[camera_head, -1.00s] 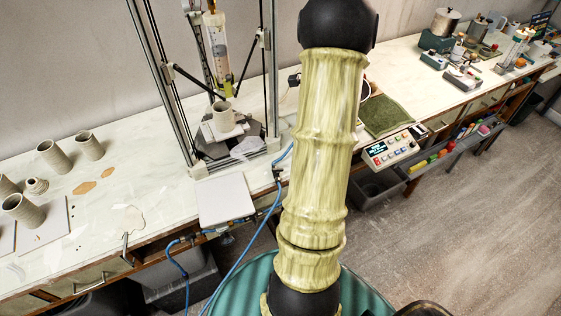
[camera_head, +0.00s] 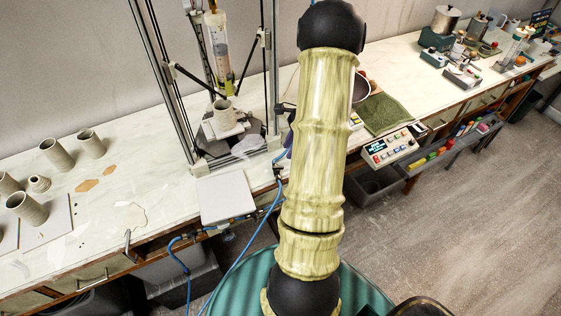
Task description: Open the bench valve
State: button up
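A blue air hose (camera_head: 262,205) rises from the floor to a small dark fitting (camera_head: 278,172) at the bench's front edge, just left of my arm. More small fittings (camera_head: 196,236) sit on the hose line along the front edge, below the white square plate (camera_head: 227,198). I cannot tell which of these is the bench valve, or whether its handle is turned. My arm stands upright across the middle of the view and hides part of the bench. My gripper is not visible; a small dark part shows at the arm's left edge.
A tall-framed clay printer (camera_head: 215,140) with a grey cup stands left of my arm. Several clay cups (camera_head: 55,154) stand at the far left. A control box (camera_head: 390,148) and a green mat (camera_head: 382,114) lie to the right. Open floor (camera_head: 450,230) is at the right.

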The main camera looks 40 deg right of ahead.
aim_at(278, 168)
jog(key=p+x, duration=0.1)
jog(key=x, duration=0.7)
grip_shut()
